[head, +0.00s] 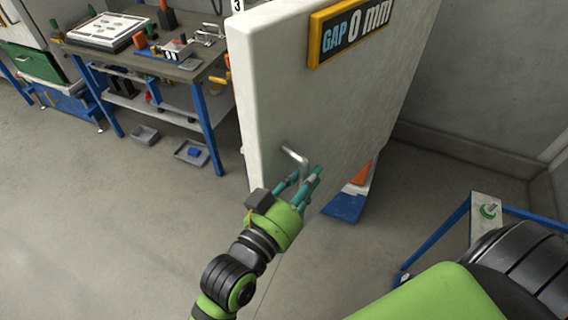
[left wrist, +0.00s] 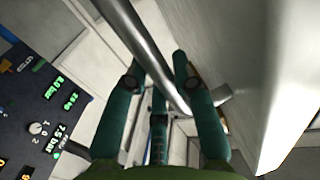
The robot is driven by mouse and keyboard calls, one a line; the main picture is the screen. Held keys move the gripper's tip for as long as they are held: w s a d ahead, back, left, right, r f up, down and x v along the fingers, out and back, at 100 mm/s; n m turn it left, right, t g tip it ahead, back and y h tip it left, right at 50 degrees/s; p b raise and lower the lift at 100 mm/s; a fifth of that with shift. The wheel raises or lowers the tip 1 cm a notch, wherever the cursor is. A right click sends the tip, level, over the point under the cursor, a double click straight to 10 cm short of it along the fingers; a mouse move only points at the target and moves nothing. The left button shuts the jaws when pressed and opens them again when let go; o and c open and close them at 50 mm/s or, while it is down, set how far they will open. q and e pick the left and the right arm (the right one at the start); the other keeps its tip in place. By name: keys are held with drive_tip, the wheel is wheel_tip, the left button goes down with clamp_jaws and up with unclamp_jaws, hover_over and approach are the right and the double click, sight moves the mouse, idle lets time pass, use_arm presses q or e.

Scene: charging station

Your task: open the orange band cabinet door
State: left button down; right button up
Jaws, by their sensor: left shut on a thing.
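A pale grey cabinet door (head: 290,110) fills the upper middle of the head view. It carries an orange-framed sign (head: 350,30) reading "GAP 0 mm". A bent silver bar handle (head: 294,157) stands out from its lower part. The handle (left wrist: 143,47) also runs diagonally between my fingers in the left wrist view. My left gripper (head: 309,181), with green palm and teal fingers, is shut on the handle; the fingers partly hide its lower end. I cannot tell how far the door stands from its frame. My right gripper is out of view.
A workbench (head: 190,70) with blue legs, tools and a white tray stands at the back left. Small grey bins (head: 192,152) lie on the floor. A blue-framed stand (head: 440,232) is at right. The left floor is mostly clear. A dark panel (left wrist: 40,115) shows green readouts.

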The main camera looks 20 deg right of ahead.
use_arm(q)
drive_tip(key=shift+s+d+r, duration=0.2)
drive_tip(key=shift+s+d, duration=0.05)
drive_tip(key=shift+s, duration=0.15)
drive_tip(key=c, duration=1)
unclamp_jaws()
drive_tip(key=shift+w+d+f, duration=0.1)
drive_tip(key=shift+f, duration=0.05)
drive_tip(key=v, duration=1.2)
